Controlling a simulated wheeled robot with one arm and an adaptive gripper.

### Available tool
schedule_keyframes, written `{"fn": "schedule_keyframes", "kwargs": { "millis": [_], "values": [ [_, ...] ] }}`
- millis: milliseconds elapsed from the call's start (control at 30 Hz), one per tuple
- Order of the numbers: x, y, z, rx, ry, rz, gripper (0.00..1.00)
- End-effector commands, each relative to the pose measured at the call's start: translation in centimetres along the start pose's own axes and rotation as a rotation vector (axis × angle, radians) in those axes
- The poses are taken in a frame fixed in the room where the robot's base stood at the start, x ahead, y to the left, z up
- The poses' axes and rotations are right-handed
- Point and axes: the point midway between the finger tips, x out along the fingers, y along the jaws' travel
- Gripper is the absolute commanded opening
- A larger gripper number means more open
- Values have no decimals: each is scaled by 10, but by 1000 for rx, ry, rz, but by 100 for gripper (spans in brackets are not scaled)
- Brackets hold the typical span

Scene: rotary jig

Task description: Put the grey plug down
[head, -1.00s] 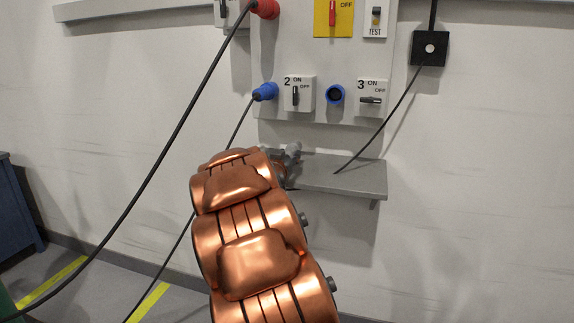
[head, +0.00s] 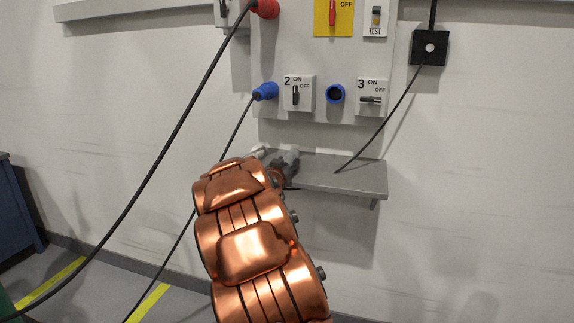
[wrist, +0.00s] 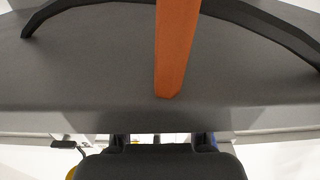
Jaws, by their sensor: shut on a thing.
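My gripper (head: 287,165) is at the left end of the grey shelf (head: 345,178), at the far end of my copper arm. It is small and partly hidden behind the arm in the head view. It is shut on the grey plug, which I cannot pick out clearly from the grey gripper parts there. I cannot tell whether the plug touches the shelf. In the wrist view a broad grey surface fills the middle, with an orange bar and a dark curved band across it, and a black rounded block stands at the bottom edge.
A black cable runs from a black box (head: 429,48) to the shelf. The shelf's right part looks clear.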

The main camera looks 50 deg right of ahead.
Motion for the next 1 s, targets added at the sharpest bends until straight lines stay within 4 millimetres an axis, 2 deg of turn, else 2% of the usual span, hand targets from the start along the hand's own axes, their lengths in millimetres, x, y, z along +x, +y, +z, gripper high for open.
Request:
{"fn": "schedule_keyframes", "kwargs": {
  "millis": [100, 133, 333, 733, 867, 1000],
  "values": [
    [0, 0, 3, 0, -1, 0, 0],
    [0, 0, 3, 0, 0, 0, 44],
    [0, 0, 3, 0, -1, 0, 65],
    [0, 0, -2, 0, 0, 0, 66],
    [-12, -1, 0, -1, -3, -1, 66],
    [-31, -1, 0, -2, -5, -2, 66]
  ]
}}
